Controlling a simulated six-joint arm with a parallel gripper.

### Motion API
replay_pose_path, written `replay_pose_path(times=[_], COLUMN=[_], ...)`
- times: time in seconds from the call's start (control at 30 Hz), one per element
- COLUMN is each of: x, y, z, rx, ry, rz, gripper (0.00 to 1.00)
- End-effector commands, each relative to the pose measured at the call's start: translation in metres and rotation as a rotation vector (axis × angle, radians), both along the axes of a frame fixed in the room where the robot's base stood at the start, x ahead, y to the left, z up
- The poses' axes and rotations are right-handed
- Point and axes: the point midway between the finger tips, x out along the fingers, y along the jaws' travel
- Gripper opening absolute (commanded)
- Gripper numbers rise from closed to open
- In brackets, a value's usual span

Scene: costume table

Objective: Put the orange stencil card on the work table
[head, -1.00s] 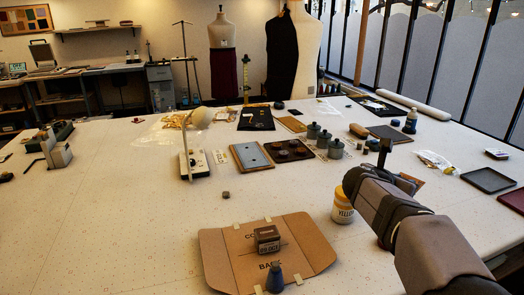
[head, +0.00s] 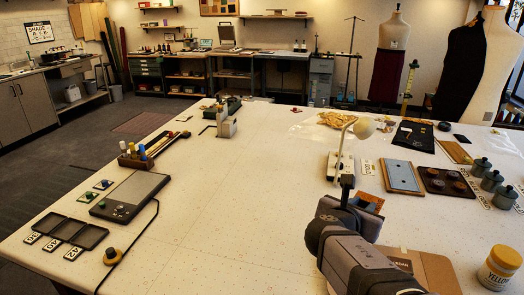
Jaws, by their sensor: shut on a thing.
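My gripper (head: 347,184) is above the white work table (head: 250,190), in front of the desk lamp. It is shut on the orange stencil card (head: 371,197), a small tilted piece that shows brown-orange with a bluish patch just right of the fingers. My wrist and arm hide part of the card and the fingertips, so the exact grip is not clear. The card appears to be held above the table top.
The table's middle left is bare. A drawing tablet (head: 130,195) with a cable, a black tray (head: 77,231) and a pen holder (head: 136,160) stand at left. The lamp (head: 340,165), blue board (head: 402,177), brown folder (head: 440,271) and yellow jar (head: 500,267) are around my arm.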

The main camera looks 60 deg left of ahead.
Motion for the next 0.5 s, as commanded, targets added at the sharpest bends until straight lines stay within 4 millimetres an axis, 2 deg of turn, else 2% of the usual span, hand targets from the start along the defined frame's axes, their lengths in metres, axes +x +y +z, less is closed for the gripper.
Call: replay_pose_path(times=[0.03,0.1,0.3,0.5], x=[-0.024,-0.053,-0.134,-0.187], y=[0.017,0.035,0.077,0.097], z=[0.002,0.002,0.001,0.000], rx=[-0.002,-0.002,-0.003,-0.004], ry=[0.001,0.001,0.004,0.006], rz=[0.047,0.103,0.251,0.344], gripper=[0.02,0.02,0.02,0.02])
